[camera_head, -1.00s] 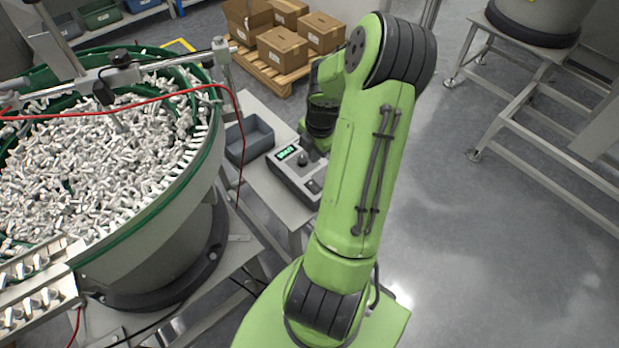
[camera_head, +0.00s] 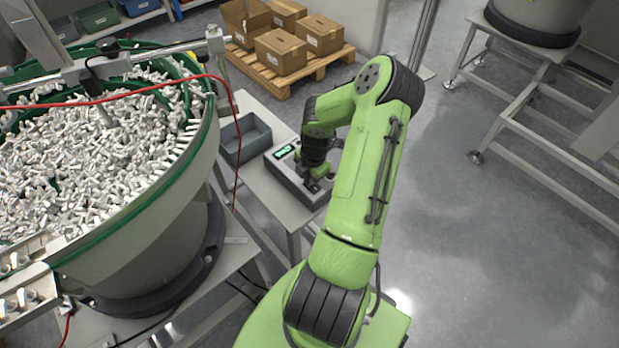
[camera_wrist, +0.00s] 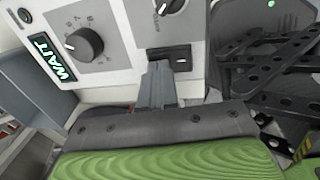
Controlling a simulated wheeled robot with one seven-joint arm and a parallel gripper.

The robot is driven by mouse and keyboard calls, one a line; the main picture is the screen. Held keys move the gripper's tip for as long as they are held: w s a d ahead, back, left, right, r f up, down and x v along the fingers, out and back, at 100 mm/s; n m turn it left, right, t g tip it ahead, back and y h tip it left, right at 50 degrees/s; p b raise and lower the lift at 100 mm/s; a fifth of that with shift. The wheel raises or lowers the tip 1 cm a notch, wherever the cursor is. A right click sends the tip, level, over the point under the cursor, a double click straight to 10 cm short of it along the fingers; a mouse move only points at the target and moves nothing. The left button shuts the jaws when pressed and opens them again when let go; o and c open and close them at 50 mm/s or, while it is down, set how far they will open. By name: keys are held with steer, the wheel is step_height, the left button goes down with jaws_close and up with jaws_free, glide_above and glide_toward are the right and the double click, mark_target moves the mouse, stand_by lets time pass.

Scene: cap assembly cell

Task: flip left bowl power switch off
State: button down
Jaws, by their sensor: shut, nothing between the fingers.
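The bowl's control box (camera_head: 285,170) is a grey unit with a lit green display, on the stand right of the left bowl. In the wrist view its pale panel (camera_wrist: 115,75) carries a display reading WAIT (camera_wrist: 52,58), a black dial (camera_wrist: 84,45) and a second dial at the top edge. A black power switch (camera_wrist: 182,53) sits near the panel's lower edge. My gripper (camera_wrist: 158,68) is shut and empty, its fingertips right at the switch, overlapping its left part. I cannot tell whether they touch. In the head view my gripper (camera_head: 318,186) is low over the box's right end.
The left bowl (camera_head: 150,225), full of white metal parts, stands left of the box. A grey bin (camera_head: 245,138) sits behind the box on the stand. A red cable (camera_head: 236,150) hangs between bowl and stand. Cartons on a pallet (camera_head: 290,80) are behind. Open floor lies right.

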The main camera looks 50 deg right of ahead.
steer(key=shift+f+g, duration=0.2)
steer(key=shift+g, duration=0.1)
steer(key=shift+s+a, duration=0.1)
steer(key=shift+s, duration=0.1)
steer(key=shift+s+a+r, duration=0.1)
steer(key=shift+s+r, duration=0.05)
steer(key=shift+s, duration=0.45)
